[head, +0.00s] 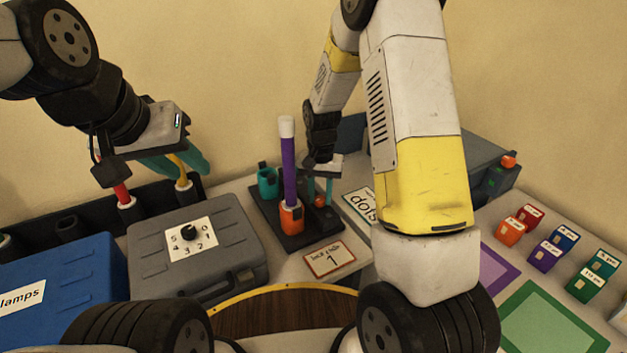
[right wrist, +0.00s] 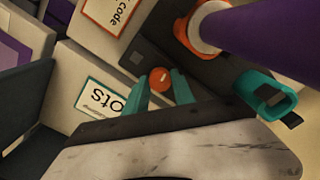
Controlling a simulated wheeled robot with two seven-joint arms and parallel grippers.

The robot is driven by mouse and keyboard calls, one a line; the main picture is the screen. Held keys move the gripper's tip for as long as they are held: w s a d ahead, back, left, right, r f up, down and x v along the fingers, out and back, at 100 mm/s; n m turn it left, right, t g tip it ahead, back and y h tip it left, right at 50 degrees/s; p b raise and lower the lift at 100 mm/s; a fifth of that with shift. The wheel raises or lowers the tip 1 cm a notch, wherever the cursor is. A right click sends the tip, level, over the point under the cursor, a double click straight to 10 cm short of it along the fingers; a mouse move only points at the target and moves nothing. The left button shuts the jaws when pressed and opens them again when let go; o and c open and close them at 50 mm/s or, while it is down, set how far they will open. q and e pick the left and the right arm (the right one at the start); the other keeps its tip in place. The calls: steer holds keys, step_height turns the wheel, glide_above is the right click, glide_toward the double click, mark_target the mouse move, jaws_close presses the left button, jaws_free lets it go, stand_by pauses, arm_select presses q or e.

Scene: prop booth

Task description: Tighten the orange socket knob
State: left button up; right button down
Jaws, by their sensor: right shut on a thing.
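The orange socket knob (head: 320,201) is small and round, on the dark stand beside the orange socket (head: 291,216). It shows in the right wrist view (right wrist: 160,78) with a pale mark on its face. A purple rod (head: 289,172) with a white top stands upright in the orange socket. My right gripper (head: 319,190) reaches down over the stand, its teal fingers shut on the knob from both sides; the fingers also show in the right wrist view (right wrist: 161,90). My left gripper (head: 178,163) is at the left over the black rack, its teal fingers apart near a yellow rod.
A teal socket (head: 267,181) on the dark stand (head: 265,214) is empty. A grey case with a dial (head: 190,233), a blue box (head: 65,290) and a black rack (head: 85,215) fill the left. Several coloured blocks and a green mat (head: 545,325) lie at right.

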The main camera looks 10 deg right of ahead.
mark_target(320, 198)
steer(key=shift+m, duration=1.6)
steer(key=c, duration=1.1)
jaws_free()
steer(key=shift+o, duration=0.2)
steer(key=shift+r, duration=3.85)
